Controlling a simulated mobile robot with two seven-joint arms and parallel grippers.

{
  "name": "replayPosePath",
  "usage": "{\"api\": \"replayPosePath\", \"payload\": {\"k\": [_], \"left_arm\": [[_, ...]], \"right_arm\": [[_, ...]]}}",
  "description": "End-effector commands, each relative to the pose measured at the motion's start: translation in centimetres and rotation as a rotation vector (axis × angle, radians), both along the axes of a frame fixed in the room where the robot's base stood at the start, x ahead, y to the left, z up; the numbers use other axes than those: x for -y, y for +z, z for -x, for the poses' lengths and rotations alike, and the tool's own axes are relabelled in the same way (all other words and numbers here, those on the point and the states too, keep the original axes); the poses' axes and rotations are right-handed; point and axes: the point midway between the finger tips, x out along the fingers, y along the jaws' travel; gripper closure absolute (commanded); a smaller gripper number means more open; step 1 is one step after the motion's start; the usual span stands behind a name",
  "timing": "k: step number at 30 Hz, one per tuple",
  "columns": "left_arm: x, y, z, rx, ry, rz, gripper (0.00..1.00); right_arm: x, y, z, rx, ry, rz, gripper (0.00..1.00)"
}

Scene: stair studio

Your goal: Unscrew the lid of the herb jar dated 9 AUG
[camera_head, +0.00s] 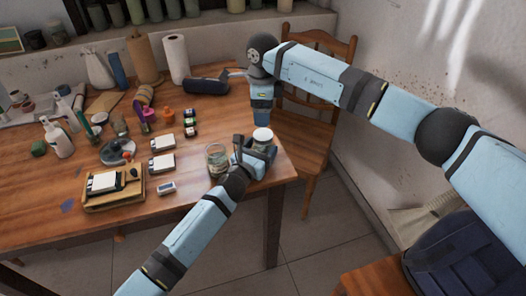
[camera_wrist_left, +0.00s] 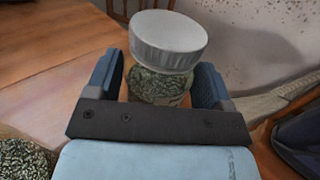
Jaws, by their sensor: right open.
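A herb jar (camera_wrist_left: 158,86) with a wide white lid (camera_wrist_left: 168,40) is between the blue fingers of my left gripper (camera_wrist_left: 155,80), which look closed on its glass body. The lid is over the jar's mouth and looks slightly tilted in the left wrist view. In the head view the white lid (camera_head: 262,135) shows above my left gripper (camera_head: 255,150), near the table's right corner. My right gripper (camera_head: 262,118) is open, pointing down just above the lid; its fingertips are hard to make out. No date is readable on the jar.
A second glass jar with herbs (camera_head: 217,160) stands just left of my left gripper. A wooden tray (camera_head: 113,190), white boxes (camera_head: 162,163), small bottles (camera_head: 190,125) and a dark pouch (camera_head: 206,86) are on the table (camera_head: 225,200). A wooden chair (camera_head: 310,130) stands beyond the right edge.

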Motion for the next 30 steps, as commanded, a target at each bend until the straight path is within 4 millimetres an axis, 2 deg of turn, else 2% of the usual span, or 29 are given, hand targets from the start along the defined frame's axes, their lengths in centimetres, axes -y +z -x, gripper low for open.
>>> {"api": "replayPosePath", "payload": {"k": [1, 9, 13, 17, 30], "left_arm": [[0.00, -0.01, 0.01, 0.000, 0.000, 0.000, 0.37], [-0.01, -0.01, 0.02, 0.000, 0.000, 0.000, 0.97], [-0.01, -0.02, 0.03, 0.000, 0.000, 0.000, 0.97], [-0.01, -0.02, 0.03, 0.000, 0.000, 0.000, 0.97], [-0.02, -0.02, 0.02, 0.000, 0.000, 0.000, 0.97]], "right_arm": [[-0.01, 0.00, 0.00, 0.000, 0.000, 0.000, 0.19], [0.00, 0.00, 0.00, 0.000, -0.012, 0.000, 0.19], [-0.01, -0.01, 0.01, 0.000, -0.110, 0.000, 0.19], [-0.02, -0.03, 0.02, 0.000, -0.327, 0.000, 0.19], [-0.05, -0.02, 0.02, 0.000, -1.302, -0.001, 0.19]]}}
